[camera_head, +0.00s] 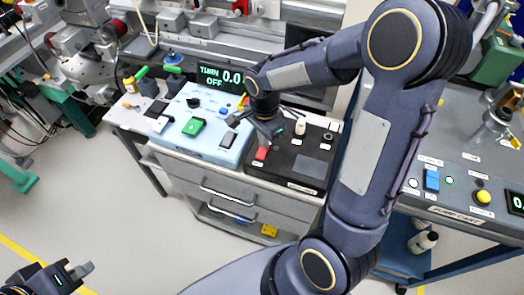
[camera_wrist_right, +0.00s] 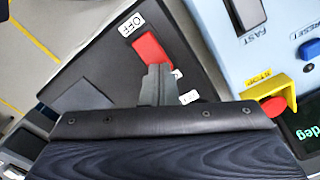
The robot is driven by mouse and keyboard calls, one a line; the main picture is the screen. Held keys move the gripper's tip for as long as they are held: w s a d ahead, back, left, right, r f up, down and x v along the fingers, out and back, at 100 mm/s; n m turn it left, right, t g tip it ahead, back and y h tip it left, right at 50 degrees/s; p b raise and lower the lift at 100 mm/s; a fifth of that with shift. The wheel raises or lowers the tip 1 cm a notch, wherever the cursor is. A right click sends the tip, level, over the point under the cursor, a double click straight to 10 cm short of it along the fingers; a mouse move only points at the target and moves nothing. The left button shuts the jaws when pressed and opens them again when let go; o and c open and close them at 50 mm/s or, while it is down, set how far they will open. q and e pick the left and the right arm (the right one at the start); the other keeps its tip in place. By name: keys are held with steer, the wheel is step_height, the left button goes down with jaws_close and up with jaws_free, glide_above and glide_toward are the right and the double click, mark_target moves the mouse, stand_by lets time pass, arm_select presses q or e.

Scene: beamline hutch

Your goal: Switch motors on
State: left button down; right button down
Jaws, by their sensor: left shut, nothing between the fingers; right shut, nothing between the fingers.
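A red rocker switch (camera_head: 262,153) sits on the black control box (camera_head: 310,168). In the right wrist view the red rocker (camera_wrist_right: 152,50) has a white OFF label (camera_wrist_right: 132,24) at its upper-left end. Another small label near its other end is partly hidden by my fingers. My right gripper (camera_head: 268,138) is shut and empty over the black box, right at the rocker; its fingertips (camera_wrist_right: 160,70) overlap the rocker's lower end. I cannot tell if they touch it. My left gripper (camera_head: 80,271) is shut and empty, low at the left, far from the boxes.
A light blue control box (camera_head: 175,137) with a green switch (camera_head: 193,127) stands left of the black box. A yellow bracket (camera_wrist_right: 272,90) over a red button (camera_wrist_right: 273,107) is near my right gripper. The pump cart (camera_head: 455,215) stands at the right. Floor is clear in front.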

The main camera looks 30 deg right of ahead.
steer(key=shift+f+b, duration=0.35)
steer(key=shift+f, duration=0.1)
steer(key=shift+r+p, duration=2.8)
steer(key=shift+r, duration=0.8)
steer(key=s+a+r+n+t+y, duration=0.2)
steer(key=s+r+n, duration=0.2)
steer(key=s+n, duration=0.3)
steer(key=s+a+r+n+t+y, duration=0.1)
steer(key=s+r+n, duration=0.4)
steer(key=s, duration=0.5)
steer(key=a+n+t, duration=0.1)
steer(key=n+t, duration=0.1)
steer(key=shift+r+t+y, duration=0.25)
steer(key=shift+t+y, duration=0.05)
steer(key=shift+y, duration=0.1)
